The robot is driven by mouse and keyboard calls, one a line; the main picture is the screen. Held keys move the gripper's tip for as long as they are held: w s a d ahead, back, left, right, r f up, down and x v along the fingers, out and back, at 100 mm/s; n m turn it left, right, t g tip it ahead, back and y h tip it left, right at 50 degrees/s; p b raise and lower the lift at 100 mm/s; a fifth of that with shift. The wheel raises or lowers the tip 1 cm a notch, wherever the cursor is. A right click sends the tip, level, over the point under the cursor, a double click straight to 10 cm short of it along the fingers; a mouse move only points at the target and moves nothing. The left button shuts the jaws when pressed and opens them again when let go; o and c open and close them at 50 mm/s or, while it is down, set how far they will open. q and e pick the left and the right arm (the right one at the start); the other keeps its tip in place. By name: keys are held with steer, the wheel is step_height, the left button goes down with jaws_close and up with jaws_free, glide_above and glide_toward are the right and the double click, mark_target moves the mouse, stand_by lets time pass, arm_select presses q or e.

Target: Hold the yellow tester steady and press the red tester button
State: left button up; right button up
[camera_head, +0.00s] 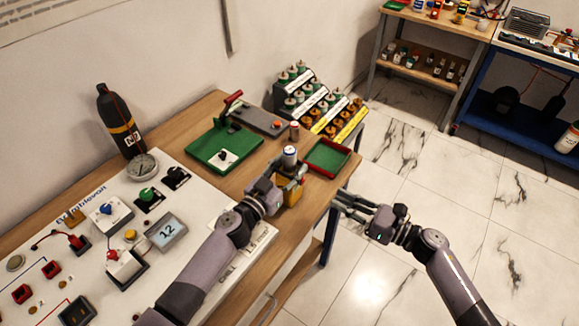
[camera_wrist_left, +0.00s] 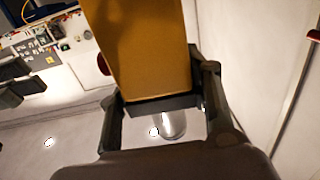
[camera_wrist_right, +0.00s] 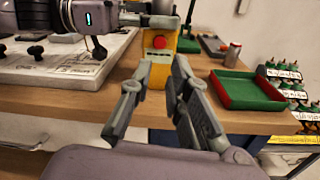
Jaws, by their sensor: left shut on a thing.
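The yellow tester (camera_head: 291,193) is upright near the front edge of the wooden table, with a silver cylinder (camera_head: 289,153) at its top. My left gripper (camera_head: 284,184) is shut on it; in the left wrist view its fingers sit on both sides of the yellow body (camera_wrist_left: 148,50). The red button (camera_wrist_right: 159,41) shows on the tester's face in the right wrist view, just below the left gripper's fingers. My right gripper (camera_head: 345,204) is off the table's front edge, apart from the tester. Its fingers (camera_wrist_right: 160,75) are parted and empty, pointing toward the tester.
A green tray with red walls (camera_head: 327,157) lies right of the tester, a small can (camera_head: 294,131) behind. A green press base (camera_head: 222,147) stands further back. A white panel (camera_head: 100,240) with knobs and a display fills the left. Floor space is free right of the table.

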mark_target(302, 181)
jaws_close()
stand_by(1.2)
steer(key=m+t+h, duration=0.3)
steer(key=m+h, duration=0.1)
steer(key=m, duration=0.7)
steer(key=m+t+h, duration=0.2)
steer(key=m+h, duration=0.2)
steer(key=m, duration=0.7)
steer(key=s+d+f+m+t+h, duration=0.1)
steer(key=m+t+h, duration=0.2)
steer(key=m, duration=0.8)
steer(key=shift+d+m+t+h, duration=0.1)
steer(key=shift+m+t+h, duration=0.2)
steer(key=shift+h, duration=0.1)
steer(key=shift+r, duration=0.1)
steer(key=shift+w+a, duration=0.8)
steer(key=shift+a, duration=0.45)
steer(key=shift+w+a, duration=0.85)
steer(key=shift+a, duration=0.35)
steer(key=shift+w+a, duration=0.8)
steer(key=shift+a, duration=0.45)
